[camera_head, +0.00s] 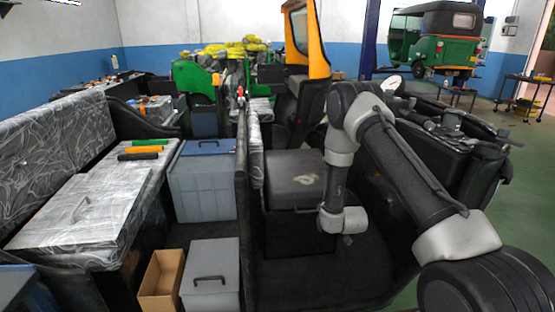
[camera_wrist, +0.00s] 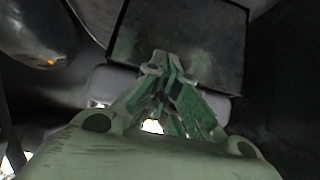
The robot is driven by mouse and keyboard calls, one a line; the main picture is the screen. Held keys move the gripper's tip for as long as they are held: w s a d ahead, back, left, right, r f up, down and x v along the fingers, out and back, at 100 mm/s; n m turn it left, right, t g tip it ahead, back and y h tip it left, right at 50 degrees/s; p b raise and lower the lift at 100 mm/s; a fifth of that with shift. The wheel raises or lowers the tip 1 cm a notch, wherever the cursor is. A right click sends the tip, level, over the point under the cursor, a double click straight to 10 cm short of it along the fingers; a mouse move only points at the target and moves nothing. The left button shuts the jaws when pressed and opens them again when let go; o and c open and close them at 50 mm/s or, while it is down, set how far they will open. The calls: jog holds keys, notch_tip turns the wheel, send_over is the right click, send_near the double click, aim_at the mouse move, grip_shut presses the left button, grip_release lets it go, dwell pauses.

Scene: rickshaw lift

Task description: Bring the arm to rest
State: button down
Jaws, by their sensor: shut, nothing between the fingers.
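My arm crosses the right half of the head view, rising from the lower right to a bent elbow (camera_head: 358,100) and dropping to the wrist (camera_head: 343,220). The wrist hangs in front of a black box with a grey lid (camera_head: 294,180). My gripper's fingers cannot be made out in the head view. In the wrist view my gripper (camera_wrist: 164,66) is shut and empty, its green-faced fingers together. Beyond the fingertips is a dark, scuffed square panel (camera_wrist: 185,30). I cannot tell which part of the vehicle that panel belongs to.
A dark post (camera_head: 242,175) stands left of the arm. Further left are a grey bin with a blue lid (camera_head: 203,185), a grey case (camera_head: 211,272), an open cardboard box (camera_head: 161,278) and a plastic-wrapped seat (camera_head: 85,215). Black vehicle bodywork (camera_head: 450,150) stands close on the right.

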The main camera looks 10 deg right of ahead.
jog(key=s+f+g, duration=0.2)
jog(key=s+g, duration=0.5)
jog(key=s, duration=0.7)
jog(key=s+d+r, duration=0.1)
jog(key=s+r, duration=0.8)
jog(key=r, duration=0.7)
jog(key=s+d+r+t, duration=0.1)
jog(key=s+d+r, duration=0.1)
jog(key=s+r, duration=0.7)
jog(key=s+d+r, duration=0.1)
jog(key=s+r, duration=0.8)
jog(key=r, duration=1.3)
jog(key=shift+s+d+r+t, duration=0.2)
jog(key=shift+d+r+t, duration=0.1)
jog(key=shift+d+r, duration=0.05)
